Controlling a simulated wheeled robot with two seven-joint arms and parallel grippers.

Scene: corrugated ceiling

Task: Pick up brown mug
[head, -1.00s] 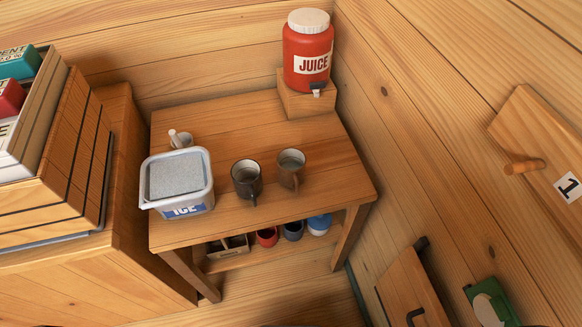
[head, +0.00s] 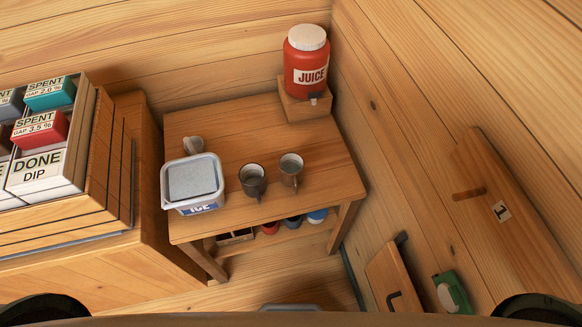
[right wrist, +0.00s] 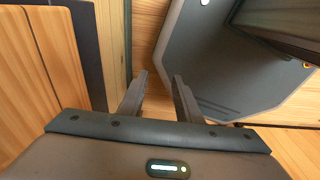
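The brown mug (head: 291,169) stands upright on the wooden table (head: 320,150), its handle toward the front. A dark grey mug (head: 252,181) stands just left of it, close beside it. In the right wrist view my right gripper (right wrist: 159,78) has its two fingers apart with nothing between them; it points down past my own base toward wooden boards. It does not show in the head view, and the mugs do not show in the right wrist view. My left gripper is not in view.
An ice tub (head: 192,183) stands left of the mugs, with a scoop (head: 193,145) behind it. A red juice dispenser (head: 306,62) sits on a wooden block at the back right. Several items fill the lower shelf. A crate of boxes (head: 48,150) stands at the left.

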